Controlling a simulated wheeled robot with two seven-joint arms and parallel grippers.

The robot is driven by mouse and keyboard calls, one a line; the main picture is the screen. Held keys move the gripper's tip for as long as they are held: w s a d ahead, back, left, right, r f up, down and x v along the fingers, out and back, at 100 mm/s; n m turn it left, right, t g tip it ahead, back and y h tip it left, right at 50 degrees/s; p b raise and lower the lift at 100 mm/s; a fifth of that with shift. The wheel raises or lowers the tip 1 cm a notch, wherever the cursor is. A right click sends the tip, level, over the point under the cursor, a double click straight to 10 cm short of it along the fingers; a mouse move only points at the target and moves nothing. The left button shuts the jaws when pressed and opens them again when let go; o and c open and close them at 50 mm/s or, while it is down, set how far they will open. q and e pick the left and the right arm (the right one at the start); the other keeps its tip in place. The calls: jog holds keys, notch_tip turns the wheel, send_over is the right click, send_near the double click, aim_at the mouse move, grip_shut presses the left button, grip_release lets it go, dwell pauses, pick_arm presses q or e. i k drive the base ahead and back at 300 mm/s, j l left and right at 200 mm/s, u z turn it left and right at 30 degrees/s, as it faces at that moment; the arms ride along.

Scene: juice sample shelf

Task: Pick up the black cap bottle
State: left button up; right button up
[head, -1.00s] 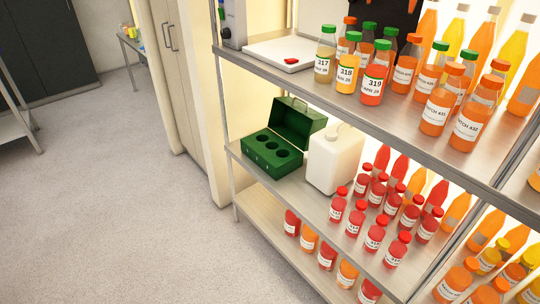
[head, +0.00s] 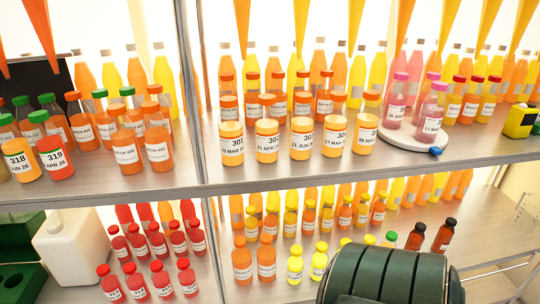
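Two dark red-brown bottles with dark caps stand on the lower shelf at the right in the head view. The right one (head: 445,236) has a cap that looks black. The left one (head: 416,237) is close beside it and its cap also looks very dark. Both stand upright, with pale labels.
A dark green rounded, ribbed object (head: 390,275) fills the bottom right foreground, below the dark-capped bottles. Yellow-capped bottles (head: 319,262) stand left of it. The upper shelf edge (head: 330,178) runs above. The lower shelf (head: 490,245) is bare at right.

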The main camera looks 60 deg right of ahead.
aim_at(447, 232)
jog(key=z, duration=2.75)
jog(key=i+l, duration=0.4)
jog(key=l, duration=0.2)
jog(key=i+l, duration=0.45)
jog(key=l, duration=0.15)
jog(key=i+l, duration=0.4)
jog(key=l, duration=0.2)
jog(key=z, duration=0.05)
